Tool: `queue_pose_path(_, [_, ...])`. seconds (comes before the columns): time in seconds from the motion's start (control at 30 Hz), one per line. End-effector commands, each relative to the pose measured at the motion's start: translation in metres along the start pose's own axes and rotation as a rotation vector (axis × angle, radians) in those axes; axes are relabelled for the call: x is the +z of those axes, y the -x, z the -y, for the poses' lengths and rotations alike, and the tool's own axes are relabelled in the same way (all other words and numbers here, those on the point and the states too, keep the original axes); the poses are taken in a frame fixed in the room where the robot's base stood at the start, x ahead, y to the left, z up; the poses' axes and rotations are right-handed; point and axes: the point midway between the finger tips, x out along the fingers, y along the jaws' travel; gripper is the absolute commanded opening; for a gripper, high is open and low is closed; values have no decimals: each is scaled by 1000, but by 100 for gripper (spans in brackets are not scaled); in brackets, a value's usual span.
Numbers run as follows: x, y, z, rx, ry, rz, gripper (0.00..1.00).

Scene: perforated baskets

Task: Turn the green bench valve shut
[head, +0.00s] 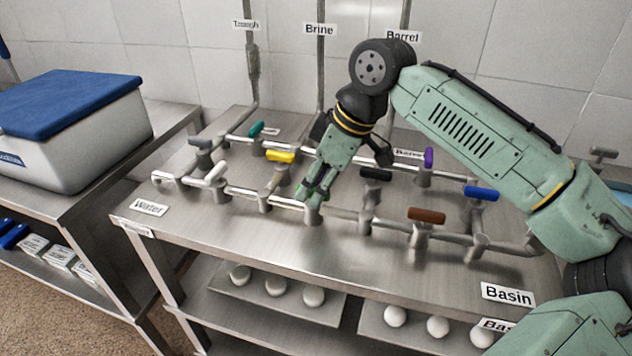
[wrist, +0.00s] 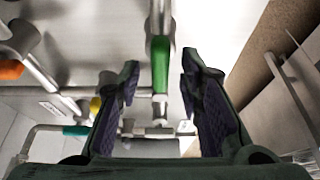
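The green valve handle (wrist: 160,62) shows in the wrist view, lying lengthwise along its pipe, above the gap between my fingertips in the picture. My gripper (wrist: 160,85) is open, with one dark finger on each side of that gap and nothing held. In the head view my gripper (head: 314,194) points down at the front pipe in the middle of the bench and hides most of the green handle (head: 302,192). I cannot tell whether a finger touches the handle.
Nearby on the steel bench (head: 290,245) are a yellow handle (head: 281,156), a black handle (head: 376,174), a teal handle (head: 256,129), a brown handle (head: 426,215) and a blue handle (head: 481,193). A blue-lidded cooler (head: 75,150) stands left. The bench's front strip is clear.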

Motion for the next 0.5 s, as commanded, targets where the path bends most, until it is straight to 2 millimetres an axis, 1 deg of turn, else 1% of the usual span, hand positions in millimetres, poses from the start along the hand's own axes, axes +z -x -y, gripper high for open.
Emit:
queue_pose_path(0.03, [0,0,0,0,0,0,29])
queue_pose_path(0.4, [0,0,0,0,0,0,4])
queue_pose_path(0.47, [0,0,0,0,0,0,0])
queue_pose_path(0.5, [0,0,0,0,0,0,0])
